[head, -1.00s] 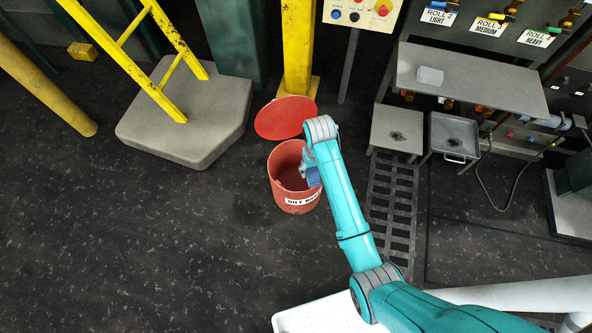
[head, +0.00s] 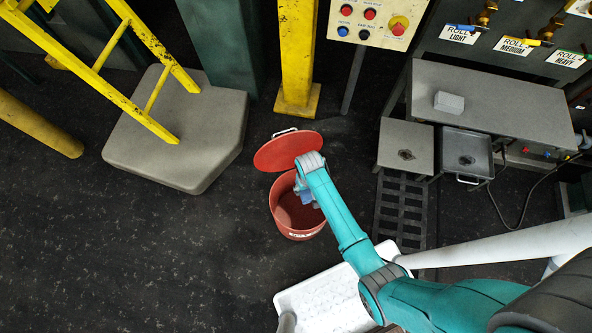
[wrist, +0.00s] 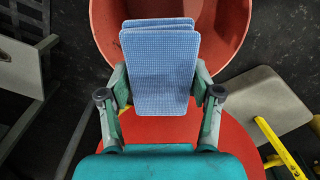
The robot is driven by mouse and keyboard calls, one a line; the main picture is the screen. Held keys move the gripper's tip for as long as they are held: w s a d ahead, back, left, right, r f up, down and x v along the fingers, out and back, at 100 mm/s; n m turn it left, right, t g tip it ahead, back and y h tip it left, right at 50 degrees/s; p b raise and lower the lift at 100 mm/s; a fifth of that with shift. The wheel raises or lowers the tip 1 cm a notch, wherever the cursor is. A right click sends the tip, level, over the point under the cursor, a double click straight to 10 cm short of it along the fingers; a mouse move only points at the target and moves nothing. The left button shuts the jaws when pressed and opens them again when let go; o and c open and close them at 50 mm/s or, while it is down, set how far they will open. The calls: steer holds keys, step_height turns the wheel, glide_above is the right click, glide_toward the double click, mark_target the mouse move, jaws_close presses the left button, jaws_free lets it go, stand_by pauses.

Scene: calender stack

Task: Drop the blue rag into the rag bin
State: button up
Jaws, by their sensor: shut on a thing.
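My gripper (wrist: 160,92) is shut on the folded blue rag (wrist: 160,65), which sits between its two fingers in the wrist view. The red rag bin (head: 297,227) stands open on the floor in the head view, and its wall also shows in the wrist view (wrist: 104,30). The rag and gripper are over the right part of the bin's mouth in the head view. My arm hides most of the rag there. I cannot tell the rag's height above the rim. The bin's round red lid (head: 280,152) is tilted up behind the opening.
A yellow post (head: 296,60) stands behind the bin. A grey block with a yellow ladder (head: 150,100) is at the left. A metal bench (head: 500,100) and small trays (head: 405,146) are at the right. A floor grate (head: 402,210) lies right of the bin. Dark floor at left is clear.

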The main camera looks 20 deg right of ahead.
steer(key=shift+w+f, duration=0.1)
steer(key=shift+f, duration=0.2)
steer(key=shift+w+f, duration=0.1)
steer(key=shift+f, duration=0.4)
steer(key=shift+d+f, duration=0.1)
steer(key=shift+f, duration=2.35)
steer(key=o, duration=1.2)
step_height(320, 180, up, 12)
